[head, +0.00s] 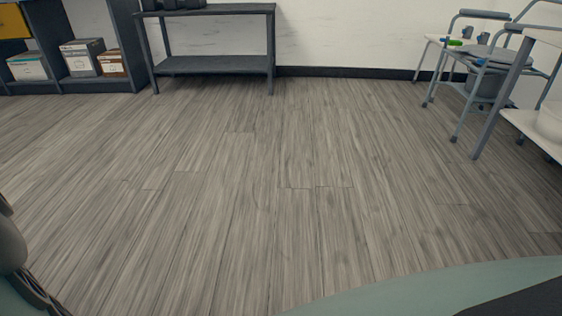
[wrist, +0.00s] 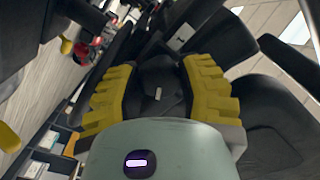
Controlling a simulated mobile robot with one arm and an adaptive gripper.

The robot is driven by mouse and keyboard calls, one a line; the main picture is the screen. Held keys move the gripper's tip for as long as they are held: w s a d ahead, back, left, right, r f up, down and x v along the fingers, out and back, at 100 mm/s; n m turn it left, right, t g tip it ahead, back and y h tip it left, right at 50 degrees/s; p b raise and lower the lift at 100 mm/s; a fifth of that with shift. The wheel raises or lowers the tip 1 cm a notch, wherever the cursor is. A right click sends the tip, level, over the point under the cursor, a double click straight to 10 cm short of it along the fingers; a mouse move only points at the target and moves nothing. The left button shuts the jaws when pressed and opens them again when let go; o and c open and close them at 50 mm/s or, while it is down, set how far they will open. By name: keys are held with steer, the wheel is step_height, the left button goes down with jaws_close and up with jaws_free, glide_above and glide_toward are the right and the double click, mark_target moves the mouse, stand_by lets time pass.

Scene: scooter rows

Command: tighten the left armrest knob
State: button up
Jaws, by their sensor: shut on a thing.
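In the wrist view, my gripper (wrist: 160,90) has two yellow ridged fingers. They are closed on a dark knob (wrist: 157,76) that sits between them, with a small pale mark near its lower part. The knob's edges are hard to tell from the black parts behind it. A black padded part (wrist: 226,42), perhaps the armrest, lies just beyond the right finger. Large black rounded parts like a seat (wrist: 282,118) fill the right side. The head view shows neither the knob nor my gripper.
Red and yellow parts (wrist: 82,50) show at upper left in the wrist view. In the head view, the wooden floor (head: 260,180) is clear.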

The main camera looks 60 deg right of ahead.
steer(key=shift+c, duration=0.9)
steer(key=m+p, duration=0.2)
steer(key=m, duration=1)
steer(key=m+p, duration=0.2)
steer(key=m, duration=1)
steer(key=shift+w+d+r, duration=0.1)
steer(key=shift+r, duration=0.1)
steer(key=o, duration=1.2)
